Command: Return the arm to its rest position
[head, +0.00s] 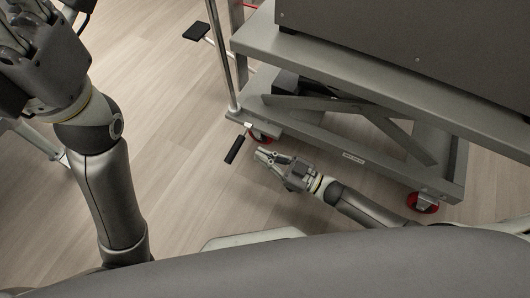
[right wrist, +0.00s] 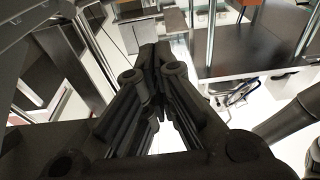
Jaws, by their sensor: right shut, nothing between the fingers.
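My right gripper (head: 265,157) is low in the head view, in front of the grey cart's lower frame. In the right wrist view its fingers (right wrist: 153,62) come together at the tips, shut with nothing between them. My right arm (head: 355,207) reaches to it from the lower right. My left arm (head: 105,190) stands up along the left side of the head view. The left gripper (head: 35,40) is at the top left corner, partly cut off by the frame edge, and its fingers cannot be made out clearly.
A grey wheeled cart (head: 350,70) with crossed lift bars and red casters (head: 422,203) stands right of and beyond my right gripper. A black pedal (head: 236,149) is just left of the gripper, and another black pad (head: 196,31) is farther back. Wooden floor (head: 180,120) is open at centre-left.

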